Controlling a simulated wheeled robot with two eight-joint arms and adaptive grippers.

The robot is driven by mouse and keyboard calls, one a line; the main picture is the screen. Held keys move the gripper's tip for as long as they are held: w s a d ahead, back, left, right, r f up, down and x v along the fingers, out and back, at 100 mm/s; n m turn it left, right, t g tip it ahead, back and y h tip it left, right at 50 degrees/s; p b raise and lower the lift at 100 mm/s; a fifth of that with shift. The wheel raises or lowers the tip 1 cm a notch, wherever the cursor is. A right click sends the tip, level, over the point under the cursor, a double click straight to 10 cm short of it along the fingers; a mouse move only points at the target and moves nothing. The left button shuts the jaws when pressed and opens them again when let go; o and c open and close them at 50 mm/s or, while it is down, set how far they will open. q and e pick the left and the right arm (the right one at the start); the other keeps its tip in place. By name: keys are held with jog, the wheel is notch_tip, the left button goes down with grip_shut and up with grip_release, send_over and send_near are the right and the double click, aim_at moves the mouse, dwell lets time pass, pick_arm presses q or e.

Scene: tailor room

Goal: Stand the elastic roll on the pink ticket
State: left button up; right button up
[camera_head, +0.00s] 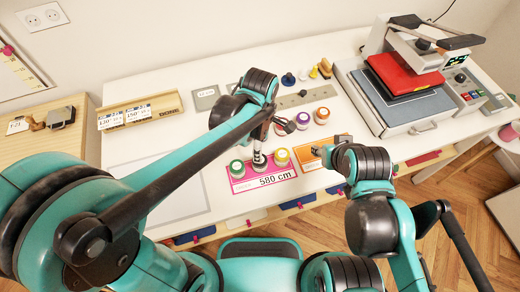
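The pink ticket (238,186), marked 580 cm, lies flat on the white table in front of me. A green-topped roll (237,168) stands on its left part and a yellow-topped roll (282,157) at its right part. Between them is a dark and white roll (259,166), likely the elastic roll, over or on the ticket. My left gripper (259,149) points down right at this roll; its fingers are too small to show whether they grip it. My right gripper (326,153) is low by the orange ticket (308,163), its fingertips partly hidden.
Purple-topped (303,119) and orange-topped (322,114) rolls stand behind the tickets, with small tools (314,72) further back. A heat press (410,80) with a red pad fills the right side. A wooden rack marked DONE (150,110) is at back left.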

pick_arm(q)
jog(key=s+a+r+m+t, duration=0.2)
jog(key=a+r+m+t, duration=0.1)
jog(key=a+m, duration=0.5)
jog(key=s+a+r+m+t, duration=0.3)
jog(key=a+m+t, duration=0.1)
jog(key=a+m, duration=0.4)
jog(key=shift+a+r, duration=0.3)
jog(key=shift+a, duration=0.6)
